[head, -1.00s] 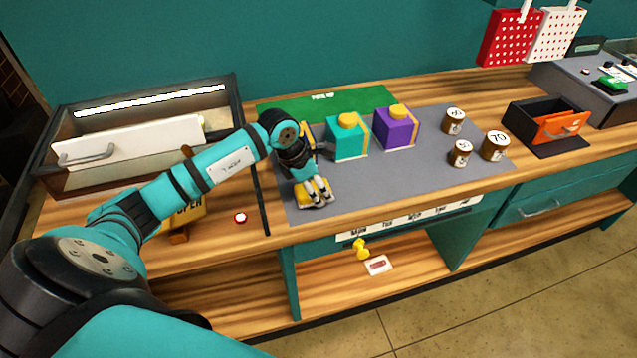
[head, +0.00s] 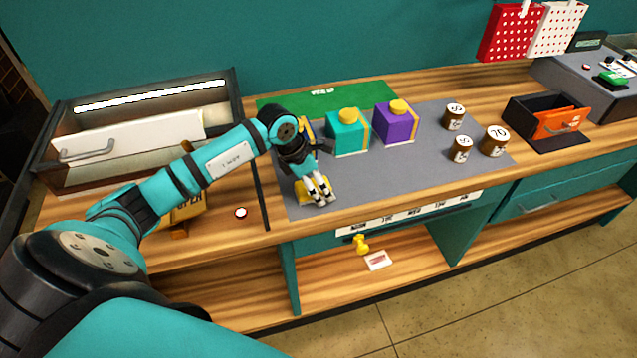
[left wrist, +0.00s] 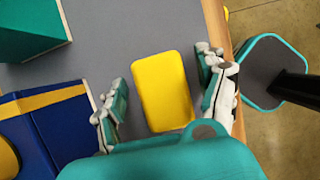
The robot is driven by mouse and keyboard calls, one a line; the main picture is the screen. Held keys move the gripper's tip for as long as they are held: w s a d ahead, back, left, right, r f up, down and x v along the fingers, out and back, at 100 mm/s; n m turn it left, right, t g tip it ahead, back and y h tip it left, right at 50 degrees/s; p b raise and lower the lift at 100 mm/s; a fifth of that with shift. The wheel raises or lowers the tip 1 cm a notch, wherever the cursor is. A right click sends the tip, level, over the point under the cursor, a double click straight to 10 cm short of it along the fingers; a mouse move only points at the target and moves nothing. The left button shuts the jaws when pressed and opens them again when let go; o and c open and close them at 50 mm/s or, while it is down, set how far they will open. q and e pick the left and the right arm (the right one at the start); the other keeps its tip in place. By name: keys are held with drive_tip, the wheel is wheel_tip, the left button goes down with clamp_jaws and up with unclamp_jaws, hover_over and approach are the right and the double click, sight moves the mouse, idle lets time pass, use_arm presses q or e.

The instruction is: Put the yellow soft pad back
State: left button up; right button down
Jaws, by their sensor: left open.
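The yellow soft pad (left wrist: 162,91) lies flat on the grey mat (head: 350,185), near the mat's front left corner. In the left wrist view it sits between the two fingers of my left gripper (left wrist: 168,90), with a gap on each side. In the head view my left gripper (head: 322,190) is over the pad (head: 303,193) and partly hides it. My left gripper is open and holds nothing. My right gripper is not in view.
A teal box (head: 347,138) and a purple box (head: 392,127) with yellow tops stand behind the gripper. A blue box (left wrist: 42,125) with a yellow band is close to it. Several numbered brown jars (head: 495,143) stand to the right. The mat's middle is clear.

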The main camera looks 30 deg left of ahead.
sight(300, 188)
use_arm(q)
drive_tip(key=b+v, duration=0.2)
drive_tip(key=v, duration=0.9)
drive_tip(key=shift+r, duration=0.25)
drive_tip(key=shift+s, duration=0.1)
